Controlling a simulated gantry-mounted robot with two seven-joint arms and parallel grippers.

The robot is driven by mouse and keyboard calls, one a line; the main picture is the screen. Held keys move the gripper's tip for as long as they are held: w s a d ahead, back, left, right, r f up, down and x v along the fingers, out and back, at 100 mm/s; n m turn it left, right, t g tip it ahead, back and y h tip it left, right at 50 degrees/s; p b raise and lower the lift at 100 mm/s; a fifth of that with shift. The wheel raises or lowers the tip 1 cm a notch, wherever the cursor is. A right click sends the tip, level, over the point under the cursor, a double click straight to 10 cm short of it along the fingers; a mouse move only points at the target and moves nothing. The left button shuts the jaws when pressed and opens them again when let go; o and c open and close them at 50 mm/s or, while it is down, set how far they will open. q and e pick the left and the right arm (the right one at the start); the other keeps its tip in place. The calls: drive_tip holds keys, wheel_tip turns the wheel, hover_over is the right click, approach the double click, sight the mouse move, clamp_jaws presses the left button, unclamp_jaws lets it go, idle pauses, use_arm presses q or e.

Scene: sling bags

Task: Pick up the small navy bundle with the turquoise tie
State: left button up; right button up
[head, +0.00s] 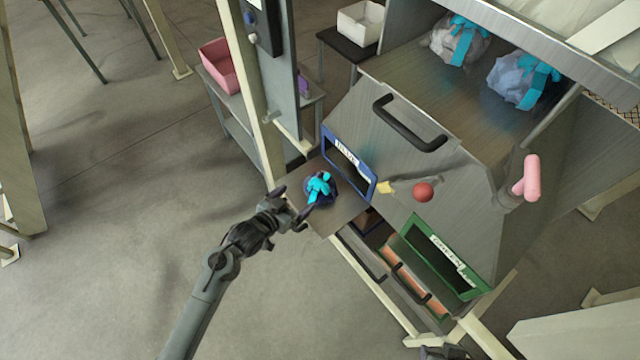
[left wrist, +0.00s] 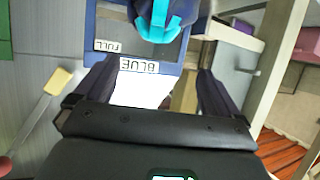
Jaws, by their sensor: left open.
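The small navy bundle with the turquoise tie (head: 320,187) sits on a small metal ledge (head: 338,212) by the blue-framed opening. In the left wrist view the bundle (left wrist: 160,18) is at the top edge, partly cut off, beyond my fingers. My left gripper (head: 292,206) is open and empty, just left of the bundle in the head view. Its two dark fingers are spread wide in the left wrist view (left wrist: 155,85), with nothing between them. I cannot tell whether a fingertip touches the bundle. My right gripper is not in view.
The blue-framed opening (head: 349,163) is close to the bundle. A metal chute housing with a black handle (head: 410,124), red knob (head: 423,192) and green-framed opening (head: 443,257) stands right. Two pale bags with turquoise ties (head: 458,42) lie above. A cream post (head: 250,95) rises behind.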

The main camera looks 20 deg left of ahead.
sight(319, 182)
use_arm(q)
drive_tip(key=shift+d+b+x, duration=0.1)
drive_tip(key=shift+b+x, duration=0.25)
drive_tip(key=shift+x, duration=1.5)
drive_tip(key=shift+d+b+x, duration=0.15)
drive_tip(key=shift+b+x, duration=0.15)
drive_tip(key=shift+x, duration=3.5)
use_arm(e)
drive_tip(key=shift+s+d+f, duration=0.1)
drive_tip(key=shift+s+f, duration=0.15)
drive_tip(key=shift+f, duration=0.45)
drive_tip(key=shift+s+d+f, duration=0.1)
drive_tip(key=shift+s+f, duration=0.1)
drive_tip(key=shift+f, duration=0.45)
use_arm(q)
drive_tip(key=shift+d+r, duration=0.15)
drive_tip(key=c, duration=0.8)
clamp_jaws()
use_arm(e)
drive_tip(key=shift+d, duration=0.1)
